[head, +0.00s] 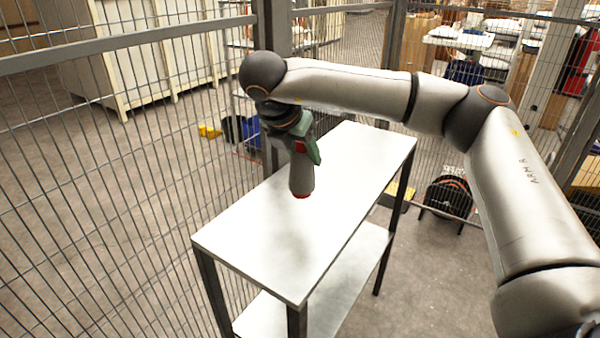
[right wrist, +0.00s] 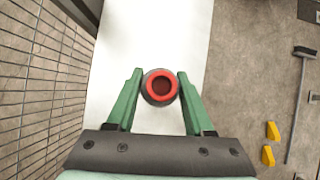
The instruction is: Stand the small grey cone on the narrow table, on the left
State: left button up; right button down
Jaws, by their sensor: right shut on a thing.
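The small grey cone (head: 301,178) is upright, with red at its top and a red rim at its lower end. My right gripper (head: 306,148) is shut on its upper part, with the green fingers on either side. In the right wrist view the cone's round red-ringed end (right wrist: 160,86) sits between the fingers of the right gripper (right wrist: 160,92). The cone is over the middle of the narrow white table (head: 255,235). I cannot tell whether its lower end touches the top. My left gripper is not in view.
The table top is otherwise bare, with free room on both sides of the cone. A lower shelf (head: 345,275) is under it. A wire mesh fence (head: 130,190) runs close behind and left of the table. A dark round-ended object (head: 447,197) is on the floor at the right.

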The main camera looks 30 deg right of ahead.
jog(key=w+f, duration=0.1)
jog(key=f, duration=0.1)
jog(key=w+f, duration=0.1)
jog(key=f, duration=0.2)
jog(key=w+d+f, duration=0.1)
jog(key=f, duration=0.1)
jog(key=shift+w+d+f+p, duration=0.1)
jog(key=shift+w+f+p, duration=0.1)
jog(key=shift+p, duration=0.15)
jog(key=shift+c, duration=1.3)
grip_release()
jog(key=shift+r, duration=0.1)
